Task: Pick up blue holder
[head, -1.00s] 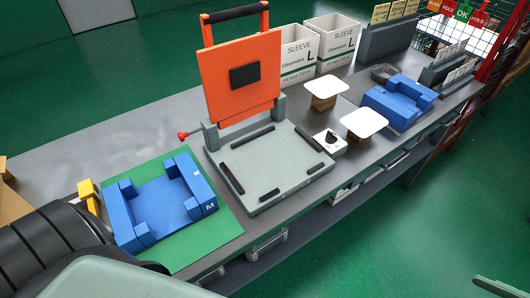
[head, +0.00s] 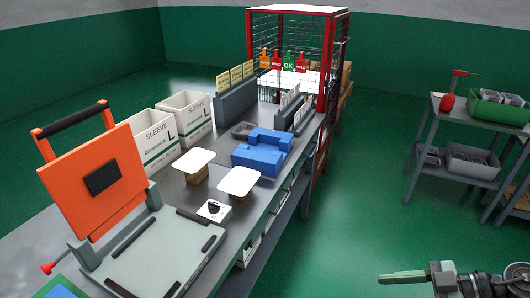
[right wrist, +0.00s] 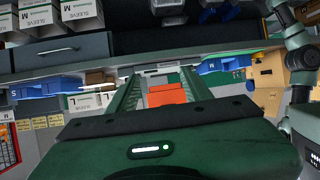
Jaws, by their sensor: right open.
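A blue holder (head: 262,152) with raised blocks sits on the far part of the grey bench in the head view. A second blue holder (head: 58,291) shows only as a sliver at the lower left edge. In the right wrist view, a blue piece marked S (right wrist: 42,88) is at left and one marked M (right wrist: 222,65) at right. My right gripper (head: 402,277) is at the lower right of the head view, over the floor and well away from the bench. Its two green fingers (right wrist: 160,90) are apart in the wrist view, with nothing visibly held. My left gripper is out of view.
An orange-lidded press (head: 102,182) stands at the near left. Two white platforms (head: 239,182) and two SLEEVE boxes (head: 166,130) are on the bench. A red mesh cage (head: 332,70) is at the far end. A shelf rack (head: 436,150) stands right; green floor lies between.

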